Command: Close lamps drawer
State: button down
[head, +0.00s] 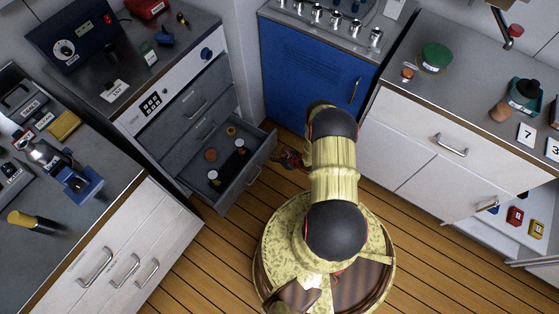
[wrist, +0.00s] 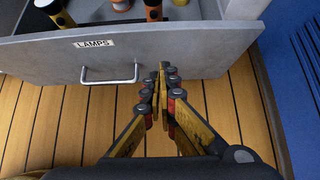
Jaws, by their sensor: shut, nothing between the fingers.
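The lamps drawer (head: 238,185) is a grey drawer low in the grey cabinet and stands pulled open, with several small items inside. In the wrist view its front (wrist: 200,50) carries a label (wrist: 95,43) reading LAMPS and a metal handle (wrist: 110,80). My gripper (wrist: 161,72) is shut and empty, its fingertips at the lower right part of the drawer front, right of the handle. I cannot tell whether they touch it. In the head view my gripper (head: 285,157) shows just right of the drawer front, partly hidden by my arm.
A closed grey drawer (head: 190,95) sits above the lamps drawer. A blue cabinet (head: 315,80) stands behind and to the right. White drawers (head: 120,265) stand at the left and a white cabinet (head: 420,150) at the right. Wooden floor (head: 225,255) is clear in front of the drawer.

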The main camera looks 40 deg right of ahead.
aim_at(261, 154)
jog(key=w, duration=0.1)
jog(key=w+a+f, duration=0.1)
jog(key=w, duration=0.1)
jog(key=w+b, duration=0.1)
jog(key=w, duration=0.1)
jog(key=shift+a+f, duration=0.15)
jog(key=shift+a, duration=0.15)
jog(key=shift+w, duration=0.1)
